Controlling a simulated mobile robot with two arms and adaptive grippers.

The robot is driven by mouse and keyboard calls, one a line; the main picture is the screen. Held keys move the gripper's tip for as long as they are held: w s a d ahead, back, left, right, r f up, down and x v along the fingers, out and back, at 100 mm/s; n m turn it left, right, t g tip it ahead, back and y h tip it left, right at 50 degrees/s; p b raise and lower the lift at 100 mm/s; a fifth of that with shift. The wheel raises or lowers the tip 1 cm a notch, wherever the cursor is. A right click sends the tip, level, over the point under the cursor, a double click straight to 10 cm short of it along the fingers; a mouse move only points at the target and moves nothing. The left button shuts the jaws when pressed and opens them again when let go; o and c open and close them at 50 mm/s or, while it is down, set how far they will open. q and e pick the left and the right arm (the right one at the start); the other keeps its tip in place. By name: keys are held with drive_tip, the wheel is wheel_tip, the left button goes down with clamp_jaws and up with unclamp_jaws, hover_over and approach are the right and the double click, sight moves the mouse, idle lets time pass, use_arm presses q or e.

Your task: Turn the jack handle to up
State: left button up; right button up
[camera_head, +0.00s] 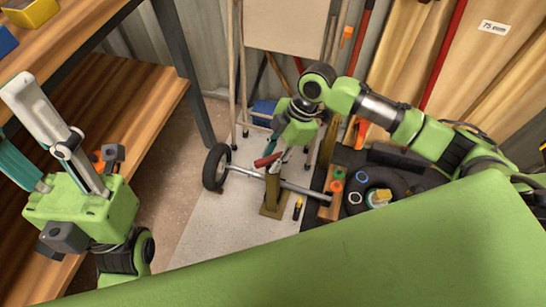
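The jack (271,194) is an olive-gold post on a base plate, standing on the light floor in the middle of the head view. Its red handle (266,160) sticks out to the left near its top, slightly tilted. A grey axle bar with a black wheel (215,166) at its left end passes by the jack. My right gripper (285,155) reaches down from above, its fingertips at the right end of the red handle; grip and contact are too small to tell. My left gripper (88,195) is far to the left, its dark finger pads spread apart, empty.
A wooden shelf (125,110) with a dark metal post stands at the left. A wooden block with coloured rings (334,187) and a black tyre (398,181) lie right of the jack. A yellow-black screwdriver (297,208) lies on the floor. Boards and long-handled tools lean behind.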

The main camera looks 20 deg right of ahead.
clamp_jaws()
idle(0.3)
